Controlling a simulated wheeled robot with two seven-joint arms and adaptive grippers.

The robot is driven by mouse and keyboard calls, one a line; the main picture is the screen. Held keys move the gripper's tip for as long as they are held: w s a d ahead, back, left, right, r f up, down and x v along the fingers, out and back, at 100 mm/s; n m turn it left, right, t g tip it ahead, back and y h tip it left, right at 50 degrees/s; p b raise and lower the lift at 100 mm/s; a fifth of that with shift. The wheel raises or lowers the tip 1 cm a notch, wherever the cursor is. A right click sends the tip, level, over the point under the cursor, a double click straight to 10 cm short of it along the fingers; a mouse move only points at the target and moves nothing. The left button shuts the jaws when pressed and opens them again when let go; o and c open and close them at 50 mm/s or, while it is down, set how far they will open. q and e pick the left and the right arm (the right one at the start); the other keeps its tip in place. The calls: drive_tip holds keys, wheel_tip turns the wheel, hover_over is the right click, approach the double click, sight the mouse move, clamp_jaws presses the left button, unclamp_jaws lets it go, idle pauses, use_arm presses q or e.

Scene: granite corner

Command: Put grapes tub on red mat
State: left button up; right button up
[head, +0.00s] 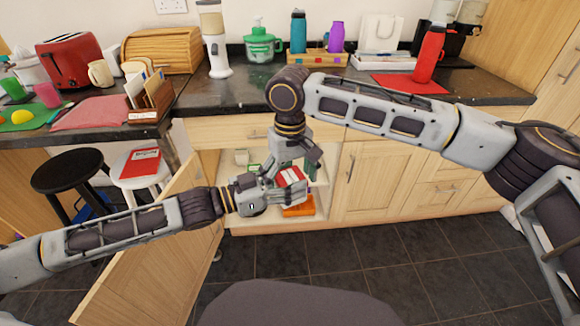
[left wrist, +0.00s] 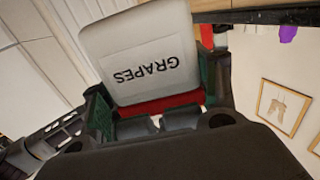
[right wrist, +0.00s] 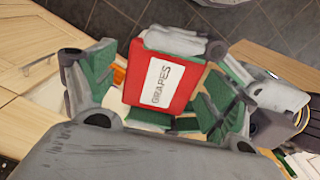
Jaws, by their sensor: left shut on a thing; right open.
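The grapes tub (head: 290,175) is red with a white GRAPES label, held in front of the open cabinet below the counter. My left gripper (head: 275,194) is shut on it; the left wrist view shows the tub's pale, lettered face (left wrist: 140,55) between the fingers. My right gripper (head: 298,152) comes down from above and is open. In the right wrist view the tub (right wrist: 183,88) lies between its spread green-padded fingers; contact with them cannot be told. The red mat (head: 395,84) lies on the counter at the right, with a red bottle (head: 429,54) at its right side.
The cabinet door (head: 160,255) stands open at the left. An orange item (head: 298,210) lies low in the cabinet. A wooden crate (head: 318,58) with bottles and a green soap pump (head: 260,43) stand at the counter's back. Stools (head: 140,168) stand left. The mat's left part is clear.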

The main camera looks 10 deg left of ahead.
drive_tip(key=shift+f, duration=0.8)
drive_tip(key=shift+c, duration=0.3)
drive_tip(key=c, duration=0.9)
use_arm(q)
drive_tip(key=o, duration=1.1)
use_arm(e)
drive_tip(key=shift+c, duration=1)
use_arm(q)
drive_tip(key=shift+o, duration=0.2)
drive_tip(key=shift+v, duration=5.9)
